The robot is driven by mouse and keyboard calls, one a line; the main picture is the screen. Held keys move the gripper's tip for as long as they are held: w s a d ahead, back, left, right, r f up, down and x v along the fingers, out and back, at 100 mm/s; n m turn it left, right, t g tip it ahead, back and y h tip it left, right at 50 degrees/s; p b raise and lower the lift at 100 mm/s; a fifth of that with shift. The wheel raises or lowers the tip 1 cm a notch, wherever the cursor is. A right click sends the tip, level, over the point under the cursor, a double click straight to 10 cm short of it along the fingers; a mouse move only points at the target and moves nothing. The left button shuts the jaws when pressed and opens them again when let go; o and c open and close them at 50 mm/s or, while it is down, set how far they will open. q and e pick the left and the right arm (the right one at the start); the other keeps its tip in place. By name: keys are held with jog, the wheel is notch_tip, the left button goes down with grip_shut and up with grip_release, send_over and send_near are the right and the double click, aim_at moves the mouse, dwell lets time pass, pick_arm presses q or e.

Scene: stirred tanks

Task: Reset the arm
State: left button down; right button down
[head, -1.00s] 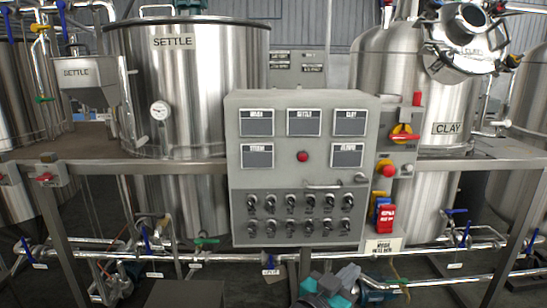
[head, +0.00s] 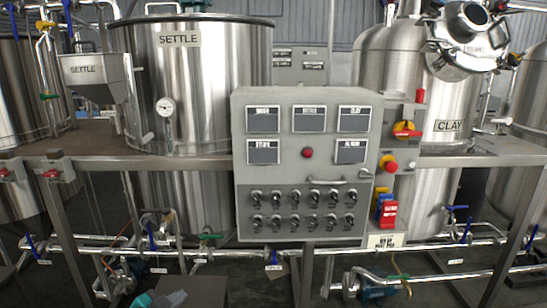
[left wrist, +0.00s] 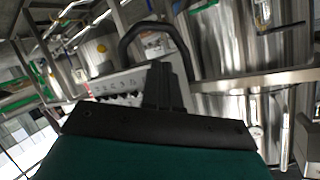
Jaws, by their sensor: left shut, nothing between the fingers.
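My left gripper (head: 170,298) shows only in part at the bottom edge of the head view, as a teal and grey shape left of the middle, below the pipes. In the left wrist view its black fingers (left wrist: 165,85) stand in front of the teal wrist; they are shut and hold nothing. My right gripper is in neither view. The grey control panel (head: 305,165), with labelled plates, a red button and rows of switches, stands in the middle, apart from the left gripper.
The steel SETTLE tank (head: 195,90) stands behind left, the CLAY tank (head: 400,75) behind right. A steel rail (head: 190,162) runs across in front of them. Low pipes (head: 200,254) with blue-handled valves cross near the floor.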

pick_arm(q)
jog(key=s+f+n+g, duration=0.1)
jog(key=s+f, duration=0.2)
jog(key=s, duration=0.4)
jog(key=s+f+g, duration=0.1)
jog(key=s+f, duration=0.2)
jog(key=s, duration=0.4)
jog(key=s+a+n+g+y, duration=0.1)
jog(key=s+a+y, duration=0.25)
jog(key=s, duration=1.05)
jog(key=d+n, duration=0.5)
jog(key=d, duration=0.4)
jog(key=shift+w+d+t+h, duration=0.2)
jog(key=shift+t+h, duration=0.15)
jog(key=shift+t, duration=0.05)
